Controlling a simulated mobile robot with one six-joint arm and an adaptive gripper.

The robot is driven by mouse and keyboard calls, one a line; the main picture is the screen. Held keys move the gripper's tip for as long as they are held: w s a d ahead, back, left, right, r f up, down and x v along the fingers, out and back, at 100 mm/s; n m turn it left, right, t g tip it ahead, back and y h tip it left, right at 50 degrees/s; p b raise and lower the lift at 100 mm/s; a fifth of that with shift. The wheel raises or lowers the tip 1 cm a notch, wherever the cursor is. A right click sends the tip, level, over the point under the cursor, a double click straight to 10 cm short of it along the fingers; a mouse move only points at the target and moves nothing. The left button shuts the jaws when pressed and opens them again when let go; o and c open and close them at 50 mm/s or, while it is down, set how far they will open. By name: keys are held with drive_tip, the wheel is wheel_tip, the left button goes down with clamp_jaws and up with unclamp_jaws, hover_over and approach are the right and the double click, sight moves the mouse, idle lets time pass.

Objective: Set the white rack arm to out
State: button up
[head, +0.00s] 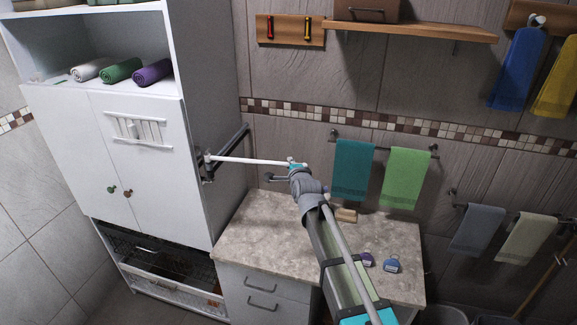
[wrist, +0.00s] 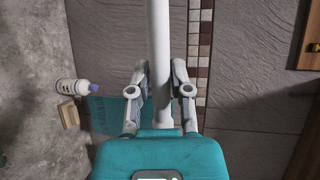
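The white rack arm (head: 250,161) is a thin rod that sticks out to the right from a mount on the white cabinet's side. In the wrist view the white rack arm (wrist: 159,40) runs from the top edge down between my fingers. My gripper (head: 293,164) is at the rod's right end, above the counter. In the wrist view my gripper (wrist: 160,80) has one finger close on each side of the rod and looks shut on it. The pads' contact faces are hidden.
A dark bar (head: 232,139) lies behind the white arm by the cabinet (head: 205,90). A wall tap (head: 276,178) is just below my gripper. Teal and green towels (head: 404,178) hang to the right. The stone counter (head: 265,235) is below; a bottle (wrist: 72,87) shows in the wrist view.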

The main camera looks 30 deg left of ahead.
drive_tip(key=shift+o, duration=1.5)
drive_tip(key=shift+a, duration=0.15)
drive_tip(key=shift+s, duration=0.1)
